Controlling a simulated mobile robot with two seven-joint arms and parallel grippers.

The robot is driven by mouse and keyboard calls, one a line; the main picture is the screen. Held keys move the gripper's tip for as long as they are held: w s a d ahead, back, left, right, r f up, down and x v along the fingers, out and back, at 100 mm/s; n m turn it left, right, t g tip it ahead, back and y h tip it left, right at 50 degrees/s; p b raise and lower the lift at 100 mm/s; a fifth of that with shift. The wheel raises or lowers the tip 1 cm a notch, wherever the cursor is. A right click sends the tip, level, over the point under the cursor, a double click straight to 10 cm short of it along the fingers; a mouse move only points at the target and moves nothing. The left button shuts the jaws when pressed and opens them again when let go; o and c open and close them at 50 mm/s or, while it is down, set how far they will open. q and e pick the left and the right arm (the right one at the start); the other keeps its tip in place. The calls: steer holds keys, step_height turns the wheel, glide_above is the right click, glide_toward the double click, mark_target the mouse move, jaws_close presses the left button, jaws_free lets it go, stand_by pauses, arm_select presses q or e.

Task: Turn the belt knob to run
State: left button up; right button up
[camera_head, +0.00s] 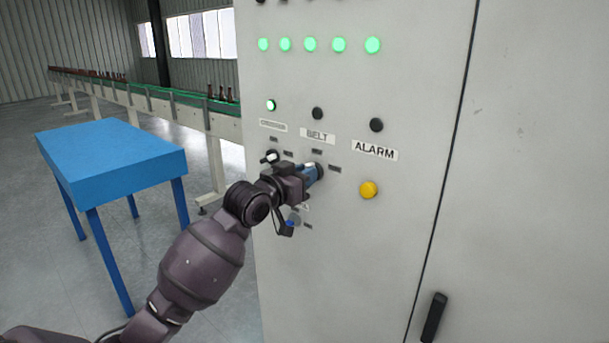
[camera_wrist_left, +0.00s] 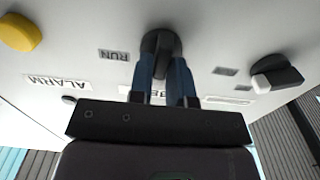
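The belt knob (camera_wrist_left: 160,43) is a dark round knob on the pale cabinet face, with a raised grip bar. It is below the BELT label (camera_head: 317,134) in the head view, mostly hidden by my gripper. My left gripper (camera_head: 314,172) is at the knob; in the left wrist view its two blue fingers (camera_wrist_left: 164,66) lie on either side of the grip bar with only a narrow gap, and look shut on it. A RUN label (camera_wrist_left: 114,55) is beside the knob in the wrist view. Which mark the knob points to is unclear. My right gripper is not in view.
A second knob (camera_wrist_left: 275,75), black and white, is beside the belt knob. A yellow button (camera_head: 368,190) is below the ALARM label (camera_head: 374,150). Green lamps (camera_head: 310,45) glow above. A blue table (camera_head: 110,155) and a conveyor with bottles (camera_head: 190,105) stand left.

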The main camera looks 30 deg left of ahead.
arm_select(q)
jaws_close()
steer(key=shift+m, duration=0.3)
steer(key=m, duration=1.1)
steer(key=shift+d+f, duration=0.1)
steer(key=shift+d, duration=0.1)
steer(key=shift+m, duration=0.3)
steer(key=shift+o, duration=2.3)
jaws_free()
steer(key=shift+s, duration=0.1)
